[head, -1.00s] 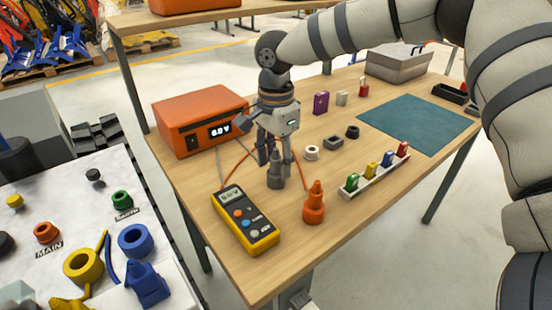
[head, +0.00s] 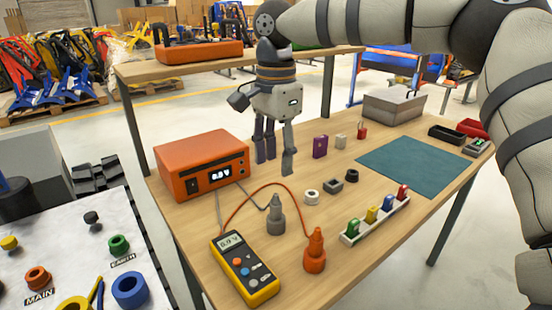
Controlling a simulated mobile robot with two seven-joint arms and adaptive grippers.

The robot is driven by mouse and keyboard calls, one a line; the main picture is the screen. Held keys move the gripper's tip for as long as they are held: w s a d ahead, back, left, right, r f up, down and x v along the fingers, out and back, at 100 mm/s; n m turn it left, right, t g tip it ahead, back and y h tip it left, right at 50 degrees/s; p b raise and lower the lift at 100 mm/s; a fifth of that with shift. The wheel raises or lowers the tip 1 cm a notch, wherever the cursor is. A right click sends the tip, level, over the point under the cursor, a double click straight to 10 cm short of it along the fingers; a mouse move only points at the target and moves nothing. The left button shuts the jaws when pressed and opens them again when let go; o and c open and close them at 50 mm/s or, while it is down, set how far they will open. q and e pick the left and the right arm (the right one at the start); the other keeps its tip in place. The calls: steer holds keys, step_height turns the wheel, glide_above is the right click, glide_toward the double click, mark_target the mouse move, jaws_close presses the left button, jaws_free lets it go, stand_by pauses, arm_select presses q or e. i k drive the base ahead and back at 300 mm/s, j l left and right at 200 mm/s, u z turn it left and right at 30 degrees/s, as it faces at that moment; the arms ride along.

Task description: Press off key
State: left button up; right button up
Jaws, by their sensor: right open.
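The orange power supply (head: 205,150) stands on the left of the wooden table. Its lit display (head: 220,174) is small and hard to read, perhaps 0.0 V. A black switch (head: 192,186) sits left of the display. The yellow and black multimeter (head: 243,270) lies at the near edge, with orange, blue and pale keys; I cannot read a key marked off. A grey probe (head: 275,215) and an orange probe (head: 315,252) stand upright beside it, with leads attached. My right gripper (head: 276,164) is open and empty, right of the power supply and behind the grey probe. My left gripper is out of view.
A rack with green, yellow, blue and red pieces (head: 375,219) and small rings lie right of the probes. A teal mat (head: 418,165) is clear. A raised shelf (head: 140,70) is behind. A white panel (head: 65,245) stands at left.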

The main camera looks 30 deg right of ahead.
mark_target(253, 284)
steer(key=k, duration=1)
